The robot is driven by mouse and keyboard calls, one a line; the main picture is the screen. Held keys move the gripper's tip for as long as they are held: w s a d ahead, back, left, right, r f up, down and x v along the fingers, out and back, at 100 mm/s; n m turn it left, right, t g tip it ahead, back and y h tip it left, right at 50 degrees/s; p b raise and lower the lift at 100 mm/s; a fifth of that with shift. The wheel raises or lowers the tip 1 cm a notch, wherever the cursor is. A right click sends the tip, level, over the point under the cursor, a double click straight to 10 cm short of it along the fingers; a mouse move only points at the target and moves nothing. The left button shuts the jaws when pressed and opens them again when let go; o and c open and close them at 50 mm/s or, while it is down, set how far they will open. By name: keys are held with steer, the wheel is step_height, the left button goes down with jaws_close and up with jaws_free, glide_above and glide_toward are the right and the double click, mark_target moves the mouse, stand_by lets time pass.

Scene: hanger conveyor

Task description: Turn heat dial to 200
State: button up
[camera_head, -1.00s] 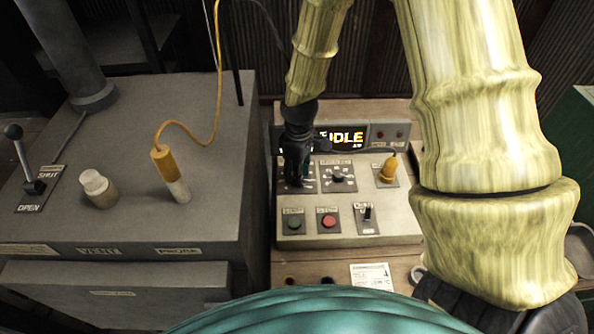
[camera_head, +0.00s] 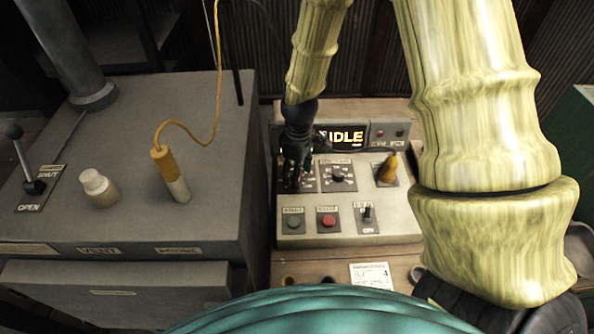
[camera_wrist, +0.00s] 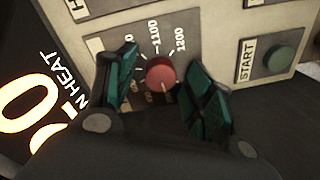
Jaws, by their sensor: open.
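The heat dial is a red round knob (camera_wrist: 161,75) on a dark plate, seen in the wrist view with a pale pointer line toward the bottom of the picture. Scale marks ending in 100 and 200 stand above and to its right. My gripper (camera_wrist: 160,92) is open, with one teal-padded finger on each side of the knob. I cannot tell whether either finger touches it. In the head view my gripper (camera_head: 294,180) is over the left dial of the control panel (camera_head: 345,238) and hides that dial.
The panel's display (camera_head: 346,136) reads IDLE. A second dial (camera_head: 338,178), yellow plug (camera_head: 387,168), green button (camera_head: 293,222), red button (camera_head: 328,221) and switch (camera_head: 367,214) sit close by. A grey machine (camera_head: 215,160) with a lever (camera_head: 24,165) stands left.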

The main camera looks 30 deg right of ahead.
step_height(320, 180, up, 12)
steer(key=shift+w+d, duration=0.2)
steer(key=shift+d, duration=0.1)
stand_by(0.5)
stand_by(0.4)
